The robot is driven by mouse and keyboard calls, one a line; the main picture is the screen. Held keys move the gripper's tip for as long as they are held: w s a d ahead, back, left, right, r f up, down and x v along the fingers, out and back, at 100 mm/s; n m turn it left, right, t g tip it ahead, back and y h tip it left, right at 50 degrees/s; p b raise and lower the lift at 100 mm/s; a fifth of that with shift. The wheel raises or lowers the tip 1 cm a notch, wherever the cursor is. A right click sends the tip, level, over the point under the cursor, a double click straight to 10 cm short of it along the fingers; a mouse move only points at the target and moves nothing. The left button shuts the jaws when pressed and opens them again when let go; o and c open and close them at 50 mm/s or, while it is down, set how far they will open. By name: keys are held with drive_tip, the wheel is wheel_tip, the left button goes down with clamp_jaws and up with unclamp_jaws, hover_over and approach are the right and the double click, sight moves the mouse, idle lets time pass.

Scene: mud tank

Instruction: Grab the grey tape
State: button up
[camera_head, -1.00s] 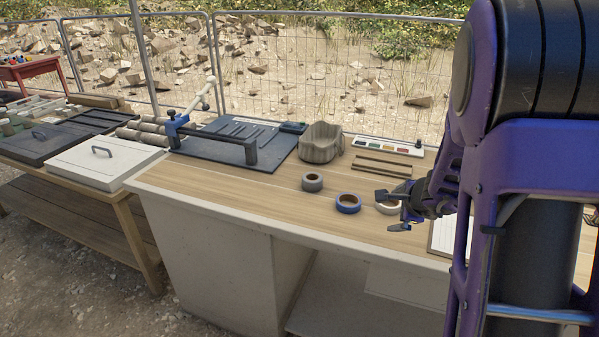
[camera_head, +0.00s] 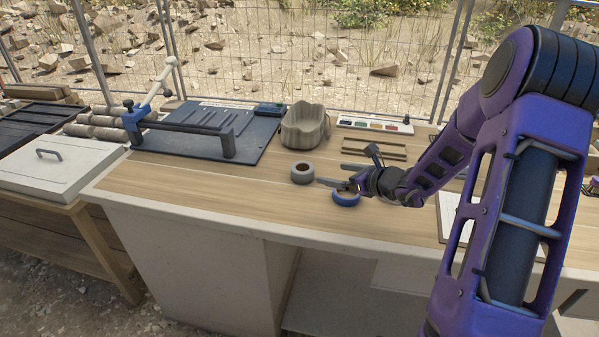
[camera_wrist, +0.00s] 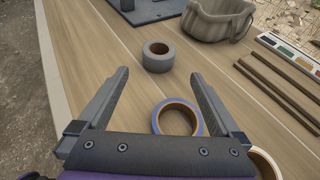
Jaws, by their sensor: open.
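The grey tape (camera_head: 302,173) lies flat on the wooden tabletop, left of the blue tape (camera_head: 346,196). In the wrist view the grey tape (camera_wrist: 158,58) sits ahead, just beyond the fingertips and roughly between their lines. My gripper (camera_head: 330,174) is open and empty, with its fingers pointing left toward the grey tape. In the wrist view my gripper (camera_wrist: 160,80) has its two fingers wide apart, with the blue tape (camera_wrist: 177,121) below and between them. A white tape (camera_wrist: 264,163) is partly hidden at the lower right of the wrist view.
A stone-like basket (camera_head: 305,128) stands behind the grey tape. Wooden strips (camera_head: 374,149) and a colour palette (camera_head: 375,124) lie to its right. A dark board with a clamp frame (camera_head: 205,125) is at the left. The tabletop front-left (camera_head: 190,185) is clear.

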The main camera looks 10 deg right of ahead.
sight(307, 170)
drive_tip(key=x, duration=0.9)
drive_tip(key=shift+w+a+f+b, duration=0.15)
drive_tip(key=shift+w+f+b, duration=0.05)
drive_tip(key=shift+b, duration=0.15)
drive_tip(key=x, duration=0.5)
drive_tip(key=shift+f, duration=0.2)
drive_tip(key=c, duration=1.1)
